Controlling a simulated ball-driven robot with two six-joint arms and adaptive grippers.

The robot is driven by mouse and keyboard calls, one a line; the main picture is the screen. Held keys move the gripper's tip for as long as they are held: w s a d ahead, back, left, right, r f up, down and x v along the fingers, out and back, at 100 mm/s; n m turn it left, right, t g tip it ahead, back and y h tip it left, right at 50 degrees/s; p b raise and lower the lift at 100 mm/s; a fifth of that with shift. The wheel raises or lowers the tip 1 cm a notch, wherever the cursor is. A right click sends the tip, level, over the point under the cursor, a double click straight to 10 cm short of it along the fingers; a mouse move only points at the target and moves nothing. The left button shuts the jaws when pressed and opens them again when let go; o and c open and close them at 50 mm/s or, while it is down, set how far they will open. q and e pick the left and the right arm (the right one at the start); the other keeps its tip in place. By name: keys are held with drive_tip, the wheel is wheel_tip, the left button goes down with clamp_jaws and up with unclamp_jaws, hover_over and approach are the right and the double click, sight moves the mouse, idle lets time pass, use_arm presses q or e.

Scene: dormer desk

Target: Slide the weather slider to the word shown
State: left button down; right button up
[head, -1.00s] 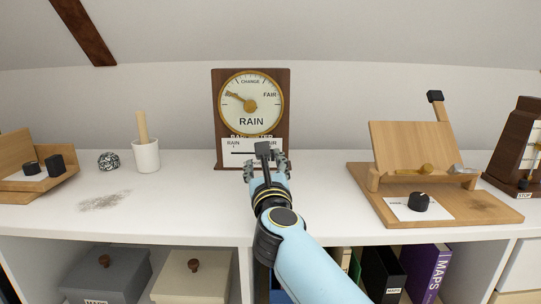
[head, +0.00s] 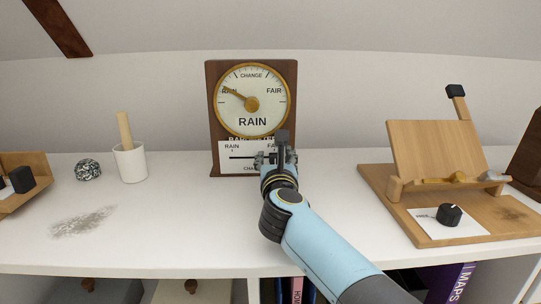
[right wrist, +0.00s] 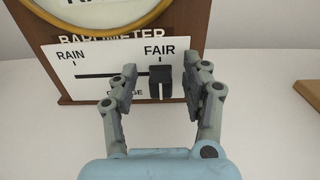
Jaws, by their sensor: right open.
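The wooden barometer (head: 211,120) stands upright at the back of the white desk. Its round dial (head: 252,100) reads RAIN, with the needle pointing left to RAIN. Below it, a white card (right wrist: 82,58) carries a dark slot running from RAIN at left to FAIR at right, with CHANGE underneath. The black slider knob (right wrist: 161,82) sits at the right end, below FAIR; it also shows in the head view (head: 282,137). My right gripper (head: 277,157) is open. In the right wrist view its fingers (right wrist: 163,88) lie either side of the knob, with gaps showing. My left gripper is not in view.
A white cup with a wooden handle (head: 130,160) and a speckled ball (head: 88,170) stand to the left. A wooden stand (head: 435,150) with a black knob (head: 449,215) is on the right. The desk (head: 180,225) is clear directly around the barometer.

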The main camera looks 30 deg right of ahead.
drive_tip(key=shift+c, duration=1.2)
drive_tip(key=c, duration=0.4)
clamp_jaws()
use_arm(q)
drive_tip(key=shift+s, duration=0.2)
use_arm(e)
drive_tip(key=shift+a, duration=0.1)
